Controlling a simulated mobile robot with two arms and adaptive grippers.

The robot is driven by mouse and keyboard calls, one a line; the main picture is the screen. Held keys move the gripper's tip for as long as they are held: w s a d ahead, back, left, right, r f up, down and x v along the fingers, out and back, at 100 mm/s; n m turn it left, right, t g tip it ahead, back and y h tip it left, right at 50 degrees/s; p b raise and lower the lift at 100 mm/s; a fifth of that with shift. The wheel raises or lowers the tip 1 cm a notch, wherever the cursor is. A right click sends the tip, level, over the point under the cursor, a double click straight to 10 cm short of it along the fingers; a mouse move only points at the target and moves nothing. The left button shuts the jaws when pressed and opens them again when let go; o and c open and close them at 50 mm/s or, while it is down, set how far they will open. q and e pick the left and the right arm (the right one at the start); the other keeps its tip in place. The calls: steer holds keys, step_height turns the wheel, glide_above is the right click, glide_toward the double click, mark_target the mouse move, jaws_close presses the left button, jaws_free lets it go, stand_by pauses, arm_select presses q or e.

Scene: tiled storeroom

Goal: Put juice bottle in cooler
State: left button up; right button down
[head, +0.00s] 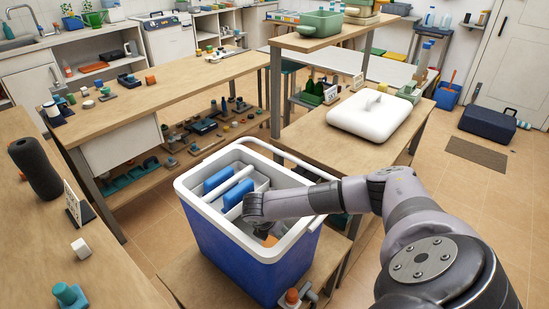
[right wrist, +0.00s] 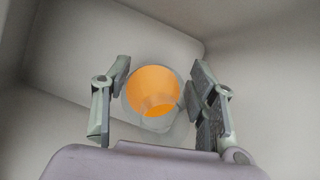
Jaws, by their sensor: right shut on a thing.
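The blue cooler (head: 235,255) with a white rim stands open on a low wooden table. My right arm reaches over its right rim, and the right gripper (right wrist: 160,88) is down inside the cooler, mostly hidden in the head view. In the right wrist view it is shut on the juice bottle (right wrist: 153,88), whose round orange top shows between the fingers. Pale cooler walls surround the bottle; whether it touches the floor I cannot tell. My left gripper is not in view.
Blue slabs (head: 217,181) stand in the cooler's left part beside a white divider. A white lid (head: 350,117) lies on the wooden table behind. An orange-topped item (head: 292,296) sits at the cooler's front right.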

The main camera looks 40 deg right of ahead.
steer(key=c, duration=0.6)
jaws_free()
steer(key=b+v, duration=0.1)
steer(key=v, duration=1.1)
